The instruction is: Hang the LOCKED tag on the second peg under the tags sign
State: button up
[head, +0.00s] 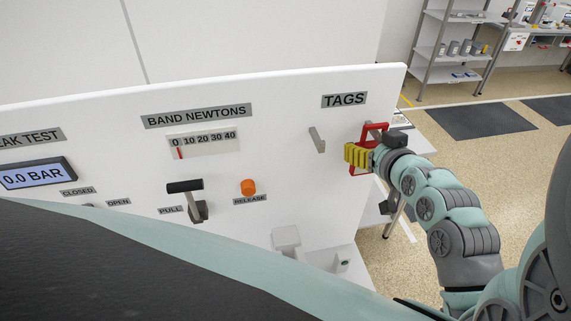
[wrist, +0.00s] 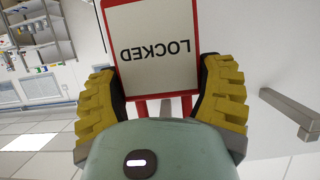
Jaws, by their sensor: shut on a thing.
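The LOCKED tag (wrist: 155,40) is a white plate with a red frame, its text upside down in the wrist view. My gripper (wrist: 160,90) has its yellow ribbed fingers shut on the tag's red lower part. In the head view, my gripper (head: 358,155) is at the right end of the white panel, with the tag's red frame (head: 374,127) showing behind it. The TAGS sign (head: 344,100) is above and to the left. One grey peg (head: 317,140) under the sign is bare; it appears to be the peg (wrist: 292,114) in the wrist view. I cannot make out a second peg.
The white panel (head: 290,105) also carries a black-handled lever (head: 186,187), an orange button (head: 248,187) and a force scale (head: 204,142) left of the pegs. White blocks (head: 287,237) stand below. Shelving (head: 450,45) stands far behind, with open floor between.

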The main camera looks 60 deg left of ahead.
dwell(0.4)
jog(key=o, duration=1.2)
jog(key=shift+r, duration=5)
